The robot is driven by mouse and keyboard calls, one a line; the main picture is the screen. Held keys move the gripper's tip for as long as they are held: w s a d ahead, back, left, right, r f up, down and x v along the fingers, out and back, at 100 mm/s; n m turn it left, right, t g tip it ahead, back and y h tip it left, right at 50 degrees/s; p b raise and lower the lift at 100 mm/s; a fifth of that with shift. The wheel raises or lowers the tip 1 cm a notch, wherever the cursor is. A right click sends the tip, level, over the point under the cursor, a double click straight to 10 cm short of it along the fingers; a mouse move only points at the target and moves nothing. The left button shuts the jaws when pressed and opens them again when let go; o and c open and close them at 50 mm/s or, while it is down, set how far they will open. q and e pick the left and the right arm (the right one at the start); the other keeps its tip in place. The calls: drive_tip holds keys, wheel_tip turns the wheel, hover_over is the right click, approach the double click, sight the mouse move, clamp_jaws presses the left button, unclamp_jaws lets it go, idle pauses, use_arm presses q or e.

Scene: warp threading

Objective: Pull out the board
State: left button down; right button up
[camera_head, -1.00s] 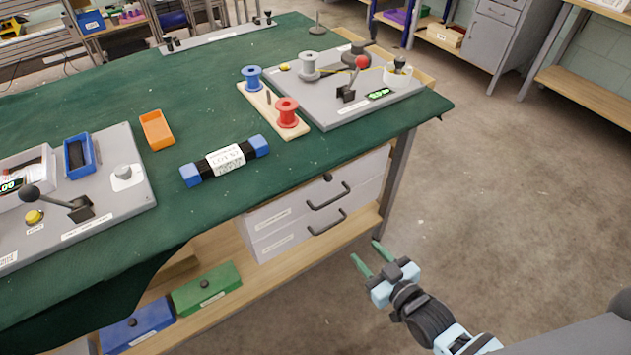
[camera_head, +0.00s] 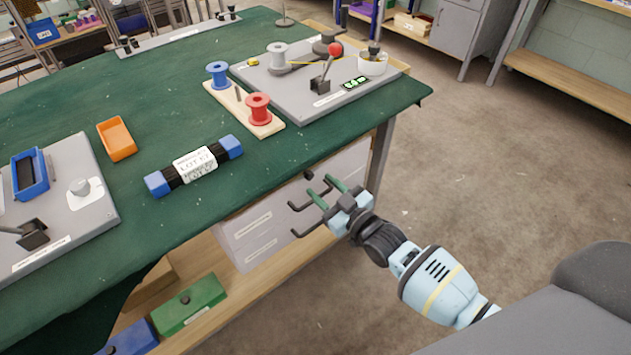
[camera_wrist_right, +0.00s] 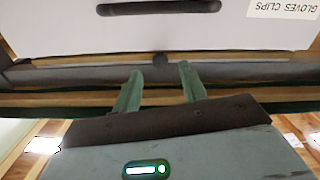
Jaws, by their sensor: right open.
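A small dark round knob (camera_head: 308,174) sits just under the table top's front edge, above the drawers. In the right wrist view, which is upside down, the knob (camera_wrist_right: 162,58) sits on a thin strip, which looks like the front edge of the board (camera_wrist_right: 95,61). My right gripper (camera_head: 320,187) is in front of the drawer fronts, close to the knob. In the right wrist view its green fingers (camera_wrist_right: 158,72) are apart and empty, with the knob in line with the gap between them. They do not appear to touch it. My left gripper is not in view.
Two drawers with dark bar handles (camera_wrist_right: 160,7) are below the knob. The green-covered table (camera_head: 300,158) carries a lot roll (camera_head: 195,163), an orange tray (camera_head: 117,139), spools on a wooden base (camera_head: 268,125) and grey panels. Open floor (camera_head: 480,170) lies to the right.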

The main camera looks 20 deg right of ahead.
sight(311, 177)
drive_tip(key=shift+x, duration=1.65)
drive_tip(key=shift+c, duration=0.4)
clamp_jaws()
